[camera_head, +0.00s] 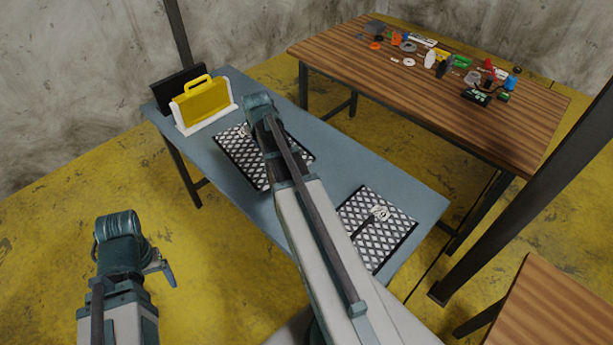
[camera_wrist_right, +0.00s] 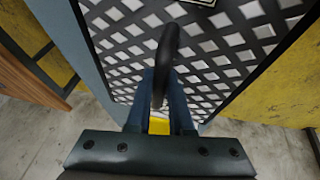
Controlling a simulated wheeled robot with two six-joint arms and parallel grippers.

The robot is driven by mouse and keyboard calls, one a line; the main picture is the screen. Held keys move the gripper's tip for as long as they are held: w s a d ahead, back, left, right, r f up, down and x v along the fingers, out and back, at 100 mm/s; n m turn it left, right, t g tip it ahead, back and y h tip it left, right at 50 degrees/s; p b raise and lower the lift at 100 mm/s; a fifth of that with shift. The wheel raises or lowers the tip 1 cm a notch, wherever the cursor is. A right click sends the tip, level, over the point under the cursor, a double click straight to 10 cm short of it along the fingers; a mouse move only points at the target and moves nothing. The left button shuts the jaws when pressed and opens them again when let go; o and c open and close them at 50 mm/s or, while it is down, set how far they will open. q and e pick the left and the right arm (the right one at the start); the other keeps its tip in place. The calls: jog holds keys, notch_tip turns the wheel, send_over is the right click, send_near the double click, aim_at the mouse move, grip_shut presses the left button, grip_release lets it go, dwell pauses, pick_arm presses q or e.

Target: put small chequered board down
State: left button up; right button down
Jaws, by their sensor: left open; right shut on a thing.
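A chequered black-and-white board (camera_head: 236,157) lies flat, on or just above the blue-grey table (camera_head: 325,153), partly hidden behind my right arm. I take it as the small chequered board. In the right wrist view, a chequered board (camera_wrist_right: 115,45) fills the upper middle. My right gripper (camera_wrist_right: 162,88) is shut on its dark curved handle (camera_wrist_right: 169,45). The head view hides these fingers. I cannot tell whether the board touches the table. My left gripper (camera_head: 162,268) is open and empty, over the floor left of the table.
A second chequered board (camera_head: 362,232) lies at the table's near right end. A yellow case (camera_head: 205,102) stands in a white holder (camera_head: 181,123) at the far left, before a dark panel (camera_head: 168,91). A wooden table (camera_head: 400,90) with many small parts stands behind. A dark post (camera_head: 530,195) rises right.

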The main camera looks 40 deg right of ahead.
aim_at(258, 189)
jog(key=s+a+n+y, duration=0.1)
jog(key=s+a+n, duration=0.1)
jog(key=n, duration=0.1)
jog(key=s+a+f+n+y+b, duration=0.1)
jog(key=s+n, duration=0.2)
jog(key=s+a+f+n+y+b, duration=0.1)
jog(key=s+a+n, duration=0.1)
jog(key=n, duration=0.1)
jog(key=shift+s+a+f+y, duration=0.15)
jog(key=shift+s+a+y, duration=0.15)
jog(key=shift+a+y, duration=0.1)
jog(key=s+a+n+y, duration=0.1)
jog(key=s+n, duration=0.1)
jog(key=n, duration=0.1)
jog(key=s+a+f+n+g+y+b, duration=0.1)
jog(key=a+n, duration=0.1)
jog(key=n, duration=0.1)
jog(key=s+a+n, duration=0.2)
jog(key=shift+s+a+f+n+g+y+b, duration=0.2)
jog(key=shift+s+f+n+g+y+b, duration=0.1)
jog(key=shift+s+n+g+y, duration=0.1)
jog(key=shift+s+a+n+g, duration=0.3)
jog(key=shift+s+a+n, duration=0.2)
jog(key=shift+n, duration=0.3)
jog(key=d, duration=0.5)
jog(key=w+d+f+b, duration=0.1)
jog(key=d, duration=0.8)
jog(key=shift+w+d+f, duration=0.2)
jog(key=shift+d+f, duration=0.05)
jog(key=shift+d, duration=0.1)
